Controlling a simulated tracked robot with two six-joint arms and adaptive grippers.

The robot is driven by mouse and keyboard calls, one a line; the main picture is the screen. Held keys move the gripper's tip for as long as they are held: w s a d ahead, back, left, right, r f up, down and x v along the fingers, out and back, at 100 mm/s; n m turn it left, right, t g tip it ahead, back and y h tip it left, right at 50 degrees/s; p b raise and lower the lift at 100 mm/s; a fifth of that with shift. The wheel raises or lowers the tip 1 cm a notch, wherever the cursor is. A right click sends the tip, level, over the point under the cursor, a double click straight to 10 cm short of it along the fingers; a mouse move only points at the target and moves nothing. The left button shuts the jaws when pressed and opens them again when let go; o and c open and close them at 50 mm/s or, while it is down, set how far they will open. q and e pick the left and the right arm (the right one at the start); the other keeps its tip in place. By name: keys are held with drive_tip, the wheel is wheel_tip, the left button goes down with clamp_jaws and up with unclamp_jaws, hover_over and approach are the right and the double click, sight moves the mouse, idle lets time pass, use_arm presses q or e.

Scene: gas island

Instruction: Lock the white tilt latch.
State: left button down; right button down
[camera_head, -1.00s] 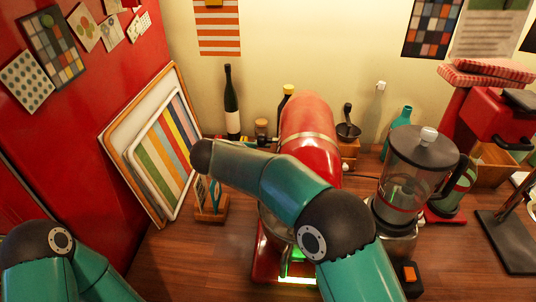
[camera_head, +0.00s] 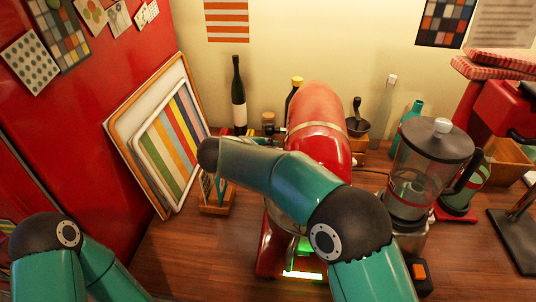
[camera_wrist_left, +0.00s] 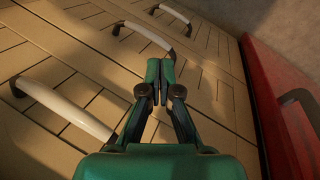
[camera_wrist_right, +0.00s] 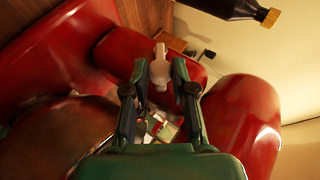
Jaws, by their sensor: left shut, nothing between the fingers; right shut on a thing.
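The red stand mixer (camera_head: 318,125) stands on the wooden counter, with my right arm across its front left. In the right wrist view, the white tilt latch (camera_wrist_right: 160,68) is a small pale knob on the red mixer body (camera_wrist_right: 240,120). My right gripper (camera_wrist_right: 160,82) has a finger on each side of the latch and is shut on it. The head view hides this gripper and the latch. My left gripper (camera_wrist_left: 160,80) is shut and empty, in front of light slatted cabinet fronts. It is outside the head view.
A blender (camera_head: 425,170) stands right of the mixer. A dark bottle (camera_head: 238,100) and striped boards (camera_head: 170,145) are at the back left. A dark bottle (camera_wrist_right: 235,8) shows near the right gripper. Cabinet handles (camera_wrist_left: 65,108) are around the left gripper.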

drive_tip(key=f+t+b, duration=0.1)
drive_tip(key=b, duration=0.3)
drive_tip(key=s+f+m+t+h+b, duration=0.1)
drive_tip(key=t+b, duration=0.1)
drive_tip(key=b, duration=0.2)
drive_tip(key=shift+a+f, duration=0.1)
drive_tip(key=c, duration=0.9)
unclamp_jaws()
drive_tip(key=shift+c, duration=0.2)
drive_tip(key=shift+s, duration=0.1)
